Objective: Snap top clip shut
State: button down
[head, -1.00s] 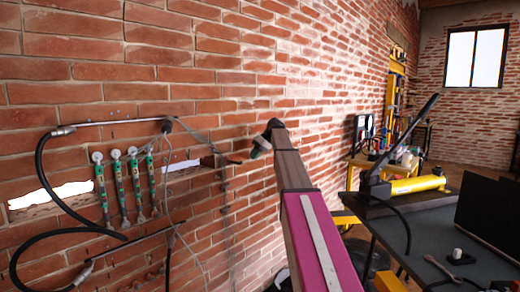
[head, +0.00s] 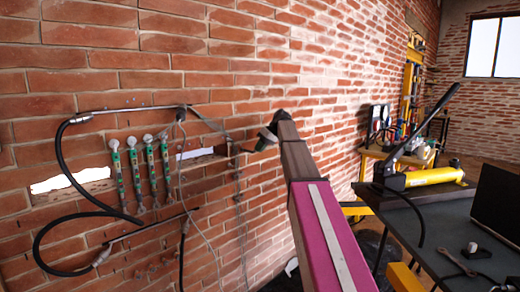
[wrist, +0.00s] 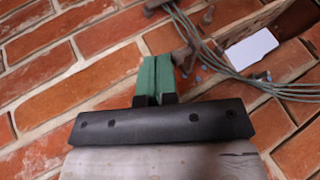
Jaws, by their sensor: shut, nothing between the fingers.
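My gripper (head: 266,139) is at the far end of my arm, in front of the brick wall, right of the gauges. In the wrist view its two green fingers (wrist: 154,78) are together with nothing between them. A small brownish metal piece (wrist: 184,57) is close to the right of the fingertips; I cannot tell whether they touch. Another brownish peg (wrist: 158,8) is above it. I cannot tell which of these, if any, is the top clip. On the wall at left, an upper metal rod (head: 135,109) with a black hose runs above several green gauges (head: 133,172).
Grey-green cables (wrist: 215,62) run past the fingers to the right, near a wall slot with a white patch (wrist: 250,49). A lower rod (head: 150,227) and a black hose (head: 62,160) hang at left. A dark bench (head: 430,232) with a yellow pump (head: 435,177) stands at right.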

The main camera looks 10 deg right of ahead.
jog(key=shift+s+m+t, duration=0.2)
jog(key=shift+m+t, duration=0.1)
jog(key=shift+m, duration=0.2)
